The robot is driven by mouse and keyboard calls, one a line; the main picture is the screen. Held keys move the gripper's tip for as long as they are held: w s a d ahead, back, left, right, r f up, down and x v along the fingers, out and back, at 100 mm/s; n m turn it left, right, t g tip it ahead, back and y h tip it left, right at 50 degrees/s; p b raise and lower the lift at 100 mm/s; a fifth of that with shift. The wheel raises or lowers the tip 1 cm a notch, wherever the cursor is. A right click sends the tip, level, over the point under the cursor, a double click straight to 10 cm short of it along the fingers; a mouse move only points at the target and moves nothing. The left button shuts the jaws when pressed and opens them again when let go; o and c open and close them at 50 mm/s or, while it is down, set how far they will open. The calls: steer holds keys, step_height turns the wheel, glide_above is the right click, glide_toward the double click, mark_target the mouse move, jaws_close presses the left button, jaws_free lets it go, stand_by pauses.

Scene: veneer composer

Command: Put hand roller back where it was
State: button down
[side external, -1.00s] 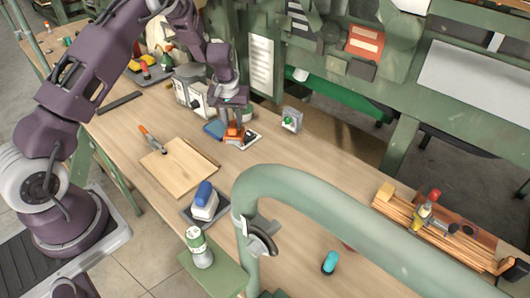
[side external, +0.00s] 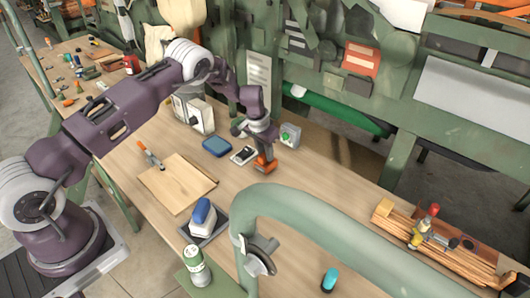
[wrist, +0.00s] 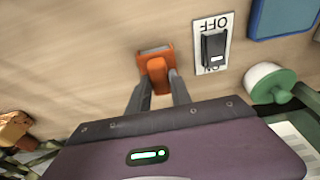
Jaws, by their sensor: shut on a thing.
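My gripper (wrist: 158,92) is shut on an orange tool with a grey edge, which I take to be the hand roller (wrist: 156,66). In the side external view the orange roller (side external: 264,164) is under my gripper (side external: 263,152), just right of the switch plate. In the wrist view the white plate (wrist: 224,22) with a black rocker marked OFF and ON lies to the right of the roller. The fingers hide part of the roller. I cannot tell whether it touches the table.
A grey box with a green button (side external: 289,136) stands close behind my gripper. A blue pad (side external: 216,146) lies left of the switch plate. A wooden board (side external: 176,184), an orange-handled tool (side external: 150,155) and a blue-topped block (side external: 203,217) are nearer.

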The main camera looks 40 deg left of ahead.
steer(key=c, duration=1.2)
jaws_free()
steer(key=shift+f, duration=0.1)
steer(key=shift+o, duration=0.2)
steer(key=v, duration=1.3)
steer(key=w+v, duration=0.2)
steer(key=v, duration=0.7)
glide_above(260, 165)
steer(key=s+d, duration=0.2)
steer(key=s, duration=0.1)
steer(key=s+d+r+t, duration=0.2)
steer(key=s+d+r, duration=0.2)
steer(key=s+r, duration=0.7)
steer(key=s+d+r, duration=0.1)
steer(key=s, duration=1.1)
steer(key=s+d+r+t, duration=0.1)
steer(key=s+d+r, duration=0.1)
steer(key=s, duration=1.1)
steer(key=shift+s+d+r, duration=0.15)
steer(key=shift+d+r, duration=0.15)
steer(key=shift+r, duration=0.05)
